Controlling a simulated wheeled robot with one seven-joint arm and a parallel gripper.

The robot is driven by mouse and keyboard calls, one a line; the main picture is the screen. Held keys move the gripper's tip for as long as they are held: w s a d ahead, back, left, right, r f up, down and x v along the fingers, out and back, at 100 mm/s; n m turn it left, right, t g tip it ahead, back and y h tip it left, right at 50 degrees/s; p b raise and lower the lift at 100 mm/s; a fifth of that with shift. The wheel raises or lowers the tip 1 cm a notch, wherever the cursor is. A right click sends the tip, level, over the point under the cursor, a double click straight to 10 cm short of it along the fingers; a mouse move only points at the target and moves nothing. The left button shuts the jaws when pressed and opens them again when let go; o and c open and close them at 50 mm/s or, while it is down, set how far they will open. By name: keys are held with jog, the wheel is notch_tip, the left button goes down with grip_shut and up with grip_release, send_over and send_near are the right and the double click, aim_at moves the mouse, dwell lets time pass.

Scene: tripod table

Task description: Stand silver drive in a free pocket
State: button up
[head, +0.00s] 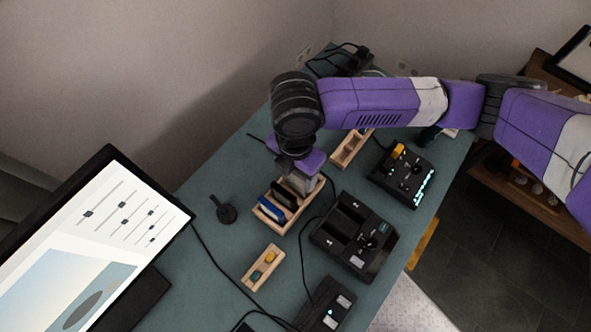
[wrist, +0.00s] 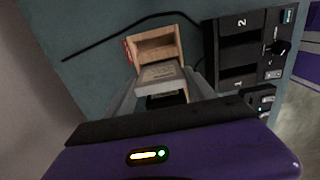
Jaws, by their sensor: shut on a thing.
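My gripper (head: 297,184) points down over the far end of a wooden rack (head: 268,225) on the table. In the wrist view its fingers (wrist: 162,88) are shut on the silver drive (wrist: 162,74), one on each side. The drive is at the wooden rack (wrist: 153,34); I cannot tell whether its lower end is inside a pocket. An empty pocket (wrist: 156,49) shows beyond it, and a black drive (wrist: 166,100) shows on the near side. In the head view a blue drive (head: 272,210) and a dark drive (head: 284,197) stand in the rack.
A black two-slot dock (head: 352,238) stands right of the rack. A small wooden tray (head: 262,268) lies in front, another wooden rack (head: 350,148) behind. A black control box (head: 402,174) is at the right, a small black stand (head: 226,212) and monitor (head: 105,250) at the left. Cables cross the table.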

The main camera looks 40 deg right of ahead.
jog(key=shift+f+b, duration=0.75)
jog(key=shift+f, duration=0.35)
jog(key=o, duration=1.8)
jog(key=shift+c, duration=0.2)
notch_tip(320, 180, up, 8)
jog(key=shift+f, duration=0.1)
